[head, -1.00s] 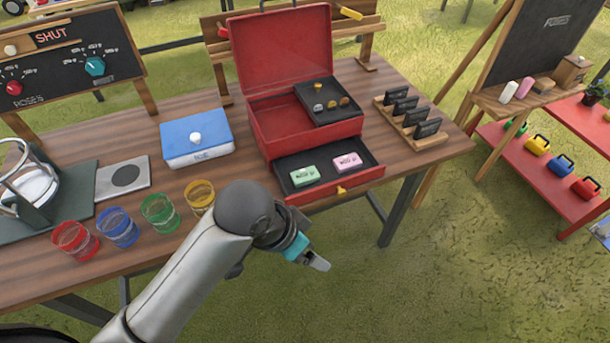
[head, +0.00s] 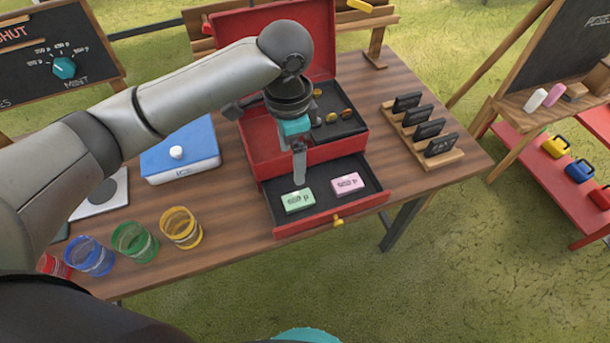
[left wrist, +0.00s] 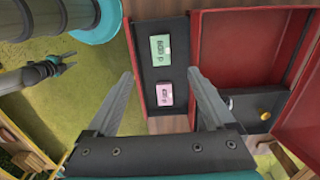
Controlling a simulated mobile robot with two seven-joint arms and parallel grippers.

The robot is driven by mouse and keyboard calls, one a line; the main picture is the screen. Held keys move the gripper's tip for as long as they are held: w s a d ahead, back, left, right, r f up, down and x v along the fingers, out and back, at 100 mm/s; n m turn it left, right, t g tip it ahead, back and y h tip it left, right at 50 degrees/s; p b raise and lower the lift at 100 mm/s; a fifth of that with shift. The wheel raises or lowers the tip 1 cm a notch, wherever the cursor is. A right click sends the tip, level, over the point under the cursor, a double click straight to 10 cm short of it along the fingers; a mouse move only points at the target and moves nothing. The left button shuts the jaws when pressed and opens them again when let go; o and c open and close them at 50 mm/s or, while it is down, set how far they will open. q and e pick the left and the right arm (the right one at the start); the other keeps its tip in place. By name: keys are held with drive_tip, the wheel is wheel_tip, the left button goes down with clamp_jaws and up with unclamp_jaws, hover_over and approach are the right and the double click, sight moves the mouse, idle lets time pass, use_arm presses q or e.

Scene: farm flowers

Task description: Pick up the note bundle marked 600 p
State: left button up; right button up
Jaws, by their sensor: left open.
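A green note bundle (head: 298,201) and a pink note bundle (head: 347,184) lie flat in the open drawer (head: 330,217) of the red cash box (head: 345,150). The green one's print looks like 600 p; the pink one's print is too small to read surely. Both show in the left wrist view, green (left wrist: 160,48) and pink (left wrist: 165,94). My left gripper (head: 299,178) points down above the drawer, just behind the green bundle in the head view. In the left wrist view its fingers (left wrist: 160,76) are apart and empty. My right gripper (left wrist: 68,60) shows small in that view, its fingers unclear.
Coins sit in the box's upper tray (head: 340,124). A blue box (head: 180,150) and several coloured glasses (head: 181,228) stand left of the drawer. A rack of black cards (head: 425,130) stands to the right. The grass in front of the table is clear.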

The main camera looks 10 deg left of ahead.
use_arm(q)
drive_tip(key=b, duration=0.2)
hover_over(298, 199)
drive_tip(key=f, duration=0.8)
drive_tip(key=shift+s+a+f, duration=0.35)
drive_tip(key=shift+f+b, duration=0.35)
drive_tip(key=shift+f, duration=0.5)
drive_tip(key=f, duration=0.1)
drive_tip(key=f+b, duration=0.1)
drive_tip(key=f, duration=0.1)
drive_tip(key=shift+w+d+f, duration=0.3)
drive_tip(key=shift+d+f, duration=0.05)
drive_tip(key=shift+f+b, duration=0.3)
drive_tip(key=shift+f, duration=0.2)
use_arm(e)
drive_tip(key=shift+g, duration=0.3)
drive_tip(key=s+f, duration=0.1)
drive_tip(key=f, duration=0.1)
drive_tip(key=s+f, duration=0.2)
drive_tip(key=shift+s+f, duration=0.25)
drive_tip(key=shift+s, duration=0.05)
use_arm(q)
drive_tip(key=shift+c, duration=0.4)
